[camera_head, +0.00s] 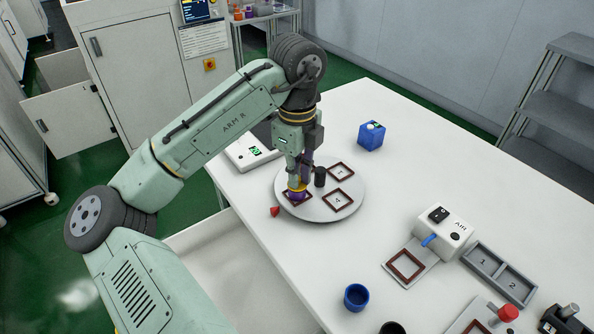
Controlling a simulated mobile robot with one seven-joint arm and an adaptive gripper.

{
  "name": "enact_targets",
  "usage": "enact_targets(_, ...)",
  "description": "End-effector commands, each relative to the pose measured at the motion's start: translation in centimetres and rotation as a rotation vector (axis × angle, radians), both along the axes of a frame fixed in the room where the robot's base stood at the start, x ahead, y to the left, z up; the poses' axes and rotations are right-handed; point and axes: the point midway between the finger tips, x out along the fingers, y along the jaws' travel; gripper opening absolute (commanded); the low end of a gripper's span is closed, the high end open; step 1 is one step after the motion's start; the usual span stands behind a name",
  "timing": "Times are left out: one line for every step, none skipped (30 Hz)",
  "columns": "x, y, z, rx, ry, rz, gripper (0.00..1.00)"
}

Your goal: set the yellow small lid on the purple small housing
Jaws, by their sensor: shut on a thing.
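The purple small housing (297,198) sits in a brown square frame at the front left of a round grey turntable (325,215). The yellow small lid (290,188) is just above it, at the tips of my gripper (298,184), which points straight down. My gripper is shut on the yellow lid. The lid looks in line with the housing, very close to or touching its top. I cannot tell whether it is seated, because the fingers hide part of it.
A black post (320,176) stands close to the right of my gripper on the turntable. A small red piece (275,211) lies at its left edge. A blue block (371,136), blue cup (356,297) and white device (444,232) stand on the white table.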

Motion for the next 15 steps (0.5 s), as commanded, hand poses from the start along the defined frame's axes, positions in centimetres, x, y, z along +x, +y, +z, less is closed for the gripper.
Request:
enact_targets(-0.01, 0.00, -0.05, 0.000, 0.000, 0.000, 0.01)
enact_targets(-0.01, 0.01, -0.10, 0.000, 0.000, 0.000, 0.01)
enact_targets(0.00, 0.01, -0.17, 0.000, 0.000, 0.000, 0.01)
enact_targets(0.01, 0.01, -0.22, 0.001, -0.001, 0.000, 0.01)
enact_targets(0.01, 0.01, -0.26, 0.001, -0.001, 0.000, 0.01)
enact_targets(0.01, 0.01, -0.30, 0.001, -0.001, 0.000, 0.01)
enact_targets(0.01, 0.02, -0.32, 0.001, -0.001, 0.000, 0.01)
enact_targets(0.01, 0.02, -0.33, 0.001, -0.001, 0.000, 0.01)
enact_targets(0.01, 0.02, -0.34, 0.001, -0.001, 0.000, 0.01)
enact_targets(0.01, 0.02, -0.34, 0.001, -0.001, 0.000, 0.01)
enact_targets(0.01, 0.02, -0.34, 0.001, -0.001, 0.000, 0.01)
enact_targets(0.01, 0.02, -0.34, 0.001, -0.001, 0.000, 0.01)
enact_targets(0.01, 0.01, -0.34, 0.001, -0.001, 0.000, 0.13)
enact_targets(0.01, 0.01, -0.34, 0.001, -0.001, 0.000, 0.15)
enact_targets(0.01, 0.01, -0.34, 0.001, -0.001, 0.000, 0.17)
